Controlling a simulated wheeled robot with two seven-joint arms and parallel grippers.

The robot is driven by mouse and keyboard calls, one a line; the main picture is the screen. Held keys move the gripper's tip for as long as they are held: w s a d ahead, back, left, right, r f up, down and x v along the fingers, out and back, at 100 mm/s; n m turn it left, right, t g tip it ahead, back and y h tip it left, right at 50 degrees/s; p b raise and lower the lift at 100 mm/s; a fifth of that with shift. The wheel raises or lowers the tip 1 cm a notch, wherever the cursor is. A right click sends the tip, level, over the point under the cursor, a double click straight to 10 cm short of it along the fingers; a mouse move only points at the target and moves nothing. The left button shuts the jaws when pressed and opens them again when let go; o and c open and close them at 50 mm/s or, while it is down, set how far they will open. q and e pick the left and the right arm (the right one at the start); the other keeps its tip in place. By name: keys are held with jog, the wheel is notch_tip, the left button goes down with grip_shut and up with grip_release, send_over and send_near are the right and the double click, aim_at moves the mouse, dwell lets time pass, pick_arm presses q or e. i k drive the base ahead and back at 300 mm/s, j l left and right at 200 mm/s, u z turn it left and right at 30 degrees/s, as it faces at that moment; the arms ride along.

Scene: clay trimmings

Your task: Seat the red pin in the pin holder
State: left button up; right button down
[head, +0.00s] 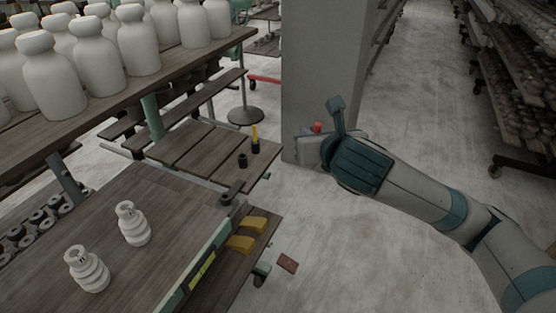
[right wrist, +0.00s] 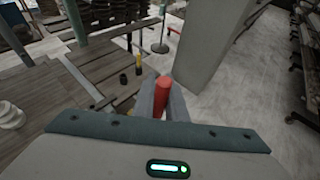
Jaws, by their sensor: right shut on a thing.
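My right gripper (head: 308,143) is shut on the red pin (head: 317,127). My left gripper is out of view.
A grey pillar (head: 310,70) stands just behind my right gripper. White bottles (head: 135,45) crowd a shelf at upper left. Two ribbed white pieces (head: 133,224) stand on the near table (head: 170,265). Yellow blocks (head: 255,224) lie at its right side. Open floor lies beyond.

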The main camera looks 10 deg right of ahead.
aim_at(60, 82)
jog(key=i+l, duration=0.25)
jog(key=l, duration=0.15)
jog(key=i+l, duration=0.3)
jog(key=l, duration=0.15)
jog(key=i+l, duration=0.25)
jog(key=l, duration=0.15)
jog(key=u, duration=1.65)
